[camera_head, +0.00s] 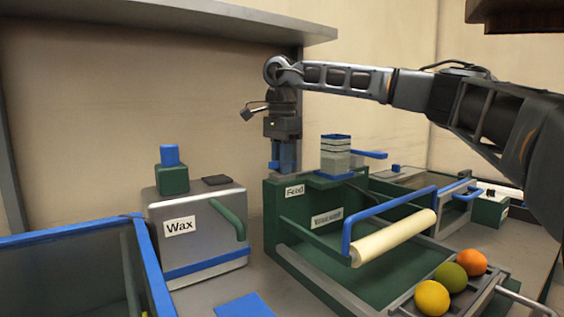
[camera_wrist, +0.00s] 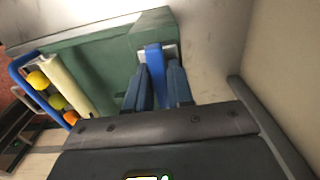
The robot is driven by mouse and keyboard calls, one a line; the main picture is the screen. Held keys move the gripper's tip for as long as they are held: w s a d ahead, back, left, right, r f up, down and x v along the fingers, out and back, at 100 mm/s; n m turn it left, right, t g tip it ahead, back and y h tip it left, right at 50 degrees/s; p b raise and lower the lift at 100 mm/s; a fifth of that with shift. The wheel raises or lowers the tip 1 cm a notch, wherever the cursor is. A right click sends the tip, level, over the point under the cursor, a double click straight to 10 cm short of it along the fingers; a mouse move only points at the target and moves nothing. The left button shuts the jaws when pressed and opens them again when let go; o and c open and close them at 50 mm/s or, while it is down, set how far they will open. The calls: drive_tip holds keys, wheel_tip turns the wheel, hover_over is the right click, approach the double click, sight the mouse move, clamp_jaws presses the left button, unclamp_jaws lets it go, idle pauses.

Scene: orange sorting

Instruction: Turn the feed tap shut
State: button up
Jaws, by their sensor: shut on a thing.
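The feed tap shows as a blue lever (camera_wrist: 153,56) on a pale mount at the corner of the green machine in the wrist view. My gripper (camera_wrist: 158,68) has its two dark blue fingers on either side of the lever, shut on it. In the head view my gripper (camera_head: 283,166) points down at the back left corner of the green machine (camera_head: 275,222), above the "Feed" label (camera_head: 294,191). There the tap is hard to tell from my fingers, and its exact angle is unclear.
A grey "Wax" box (camera_head: 205,235) with a green handle stands left of the machine. A cream roller (camera_head: 394,238) in a blue frame and several fruits, including an orange (camera_head: 472,262), lie right. A shelf (camera_head: 200,22) hangs above; a blue-rimmed bin (camera_head: 150,265) is front left.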

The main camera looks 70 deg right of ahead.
clamp_jaws()
drive_tip(key=shift+m, duration=0.3)
drive_tip(key=m+p, duration=0.1)
drive_tip(key=m, duration=1.1)
drive_tip(key=shift+m, duration=0.3)
drive_tip(key=m, duration=0.4)
drive_tip(key=shift+m, duration=0.4)
